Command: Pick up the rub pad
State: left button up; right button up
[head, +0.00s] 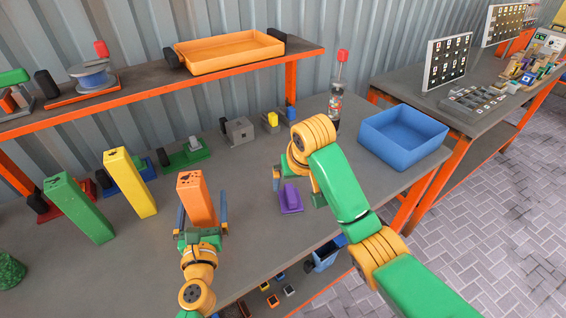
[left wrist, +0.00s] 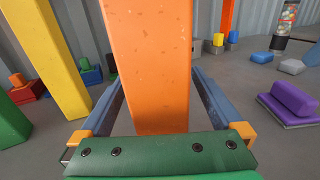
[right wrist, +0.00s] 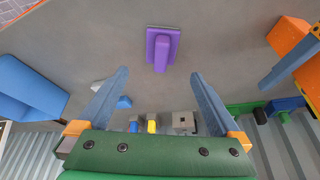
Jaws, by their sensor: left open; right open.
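The rub pad, which I take to be the purple block with a raised grip (head: 291,199), lies on the grey table. It also shows at the right of the left wrist view (left wrist: 285,108) and ahead of the fingertips in the right wrist view (right wrist: 161,48). My right gripper (head: 297,188) is open and empty, close to the pad, with its fingers apart from it. My left gripper (head: 203,208) is open, with its fingers on either side of an upright orange post (left wrist: 150,65). I cannot tell whether they touch the post.
Yellow (head: 130,182) and green (head: 78,208) posts stand at the left. A blue bin (head: 402,138) stands at the table's right end. Several small blocks, including a grey one (head: 238,131), line the back. An orange tray (head: 230,52) sits on the shelf.

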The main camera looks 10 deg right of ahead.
aim_at(291, 194)
jog(key=x, duration=1.1)
jog(key=shift+a, duration=0.1)
jog(key=shift+r, duration=0.1)
jog(key=c, duration=1.4)
